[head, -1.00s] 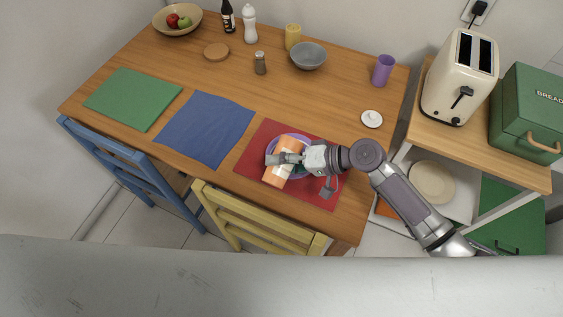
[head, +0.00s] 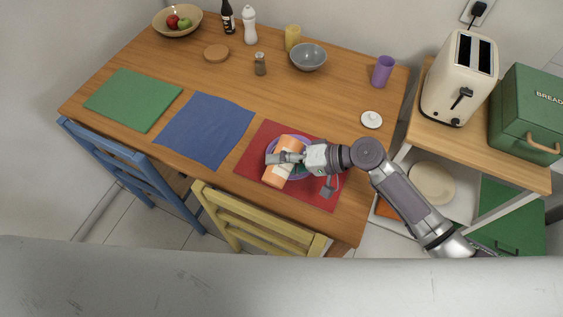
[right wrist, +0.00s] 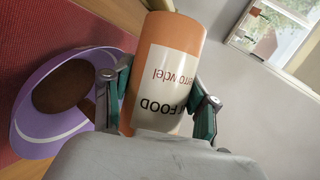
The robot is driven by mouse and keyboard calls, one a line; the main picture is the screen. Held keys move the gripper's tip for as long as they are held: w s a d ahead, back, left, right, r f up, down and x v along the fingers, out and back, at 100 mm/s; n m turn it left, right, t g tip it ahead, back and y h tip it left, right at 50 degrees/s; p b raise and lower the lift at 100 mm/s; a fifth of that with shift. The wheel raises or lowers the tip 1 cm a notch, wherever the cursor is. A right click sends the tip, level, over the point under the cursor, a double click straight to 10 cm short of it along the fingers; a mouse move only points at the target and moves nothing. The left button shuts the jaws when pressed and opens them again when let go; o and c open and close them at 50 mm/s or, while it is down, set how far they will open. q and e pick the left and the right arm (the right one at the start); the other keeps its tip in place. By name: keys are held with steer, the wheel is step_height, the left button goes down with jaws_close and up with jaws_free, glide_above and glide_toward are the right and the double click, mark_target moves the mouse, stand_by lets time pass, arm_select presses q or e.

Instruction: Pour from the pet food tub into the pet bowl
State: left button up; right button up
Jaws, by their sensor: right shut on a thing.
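The orange pet food tub (head: 278,175) with a white label is held tilted over the purple pet bowl (head: 306,173). In the right wrist view the tub (right wrist: 168,65) sits between the fingers of my right gripper (right wrist: 160,100), its label reading "FOOD". My right gripper (head: 288,158) is shut on the tub in the head view. The pet bowl (right wrist: 38,130) holds a brown heap of food (right wrist: 62,88) in the right wrist view. The tub's mouth is hidden in both views. My left gripper is not in view.
The bowl stands on a red placemat (head: 262,140). A blue placemat (head: 205,130) lies to its left and a white lid (head: 371,120) to its upper right. A yellow chair (head: 250,225) stands at the table's near edge.

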steer(key=shift+w+r+m+g+y, duration=0.15)
steer(key=shift+r+m+g+y, duration=0.15)
steer(key=shift+r+m+g, duration=0.25)
stand_by(3.3)
steer(key=shift+t, duration=0.25)
